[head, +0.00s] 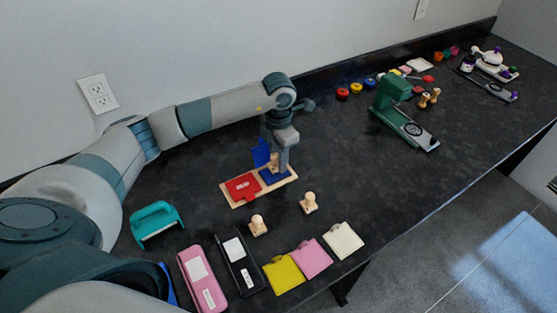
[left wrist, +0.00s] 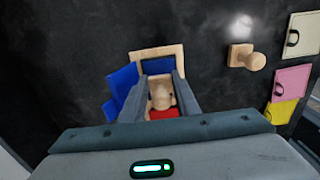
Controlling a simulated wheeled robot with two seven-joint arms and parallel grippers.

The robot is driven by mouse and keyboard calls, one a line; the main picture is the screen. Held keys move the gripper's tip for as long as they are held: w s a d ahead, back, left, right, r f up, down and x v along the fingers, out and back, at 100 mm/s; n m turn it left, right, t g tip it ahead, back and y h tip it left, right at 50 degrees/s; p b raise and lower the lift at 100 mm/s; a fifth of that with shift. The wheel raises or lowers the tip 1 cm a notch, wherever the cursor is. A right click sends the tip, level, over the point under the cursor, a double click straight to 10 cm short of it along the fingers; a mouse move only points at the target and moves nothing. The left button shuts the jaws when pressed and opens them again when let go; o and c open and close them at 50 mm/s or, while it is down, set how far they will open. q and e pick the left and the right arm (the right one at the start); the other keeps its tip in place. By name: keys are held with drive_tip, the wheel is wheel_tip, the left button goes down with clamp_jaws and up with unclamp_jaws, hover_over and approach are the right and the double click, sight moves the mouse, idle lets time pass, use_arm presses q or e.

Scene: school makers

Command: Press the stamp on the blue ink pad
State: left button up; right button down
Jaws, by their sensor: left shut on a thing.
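A wooden tray (head: 229,202) holds a red pad (head: 243,186) at left and the blue ink pad (head: 270,178) at right, with its blue lid (head: 261,153) standing open behind. My left gripper (head: 279,164) is over the blue side, pointing down, shut on a wooden stamp (head: 273,159). In the left wrist view the stamp's round knob (left wrist: 161,96) sits between the fingers, with the blue pad (left wrist: 157,66) just beyond it and red below it. The stamp's base is hidden, so I cannot tell whether it touches the pad. My right gripper is not in view.
Two more wooden stamps (head: 258,226) (head: 309,203) stand in front of the tray. A teal tool (head: 157,222), a pink stapler-like item (head: 201,279), a black one (head: 241,265) and coloured pads (head: 312,258) lie near the front edge. A green press (head: 396,98) stands right.

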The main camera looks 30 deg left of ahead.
use_arm(q)
drive_tip(key=shift+r+p, duration=1.1)
drive_tip(key=shift+r, duration=1.5)
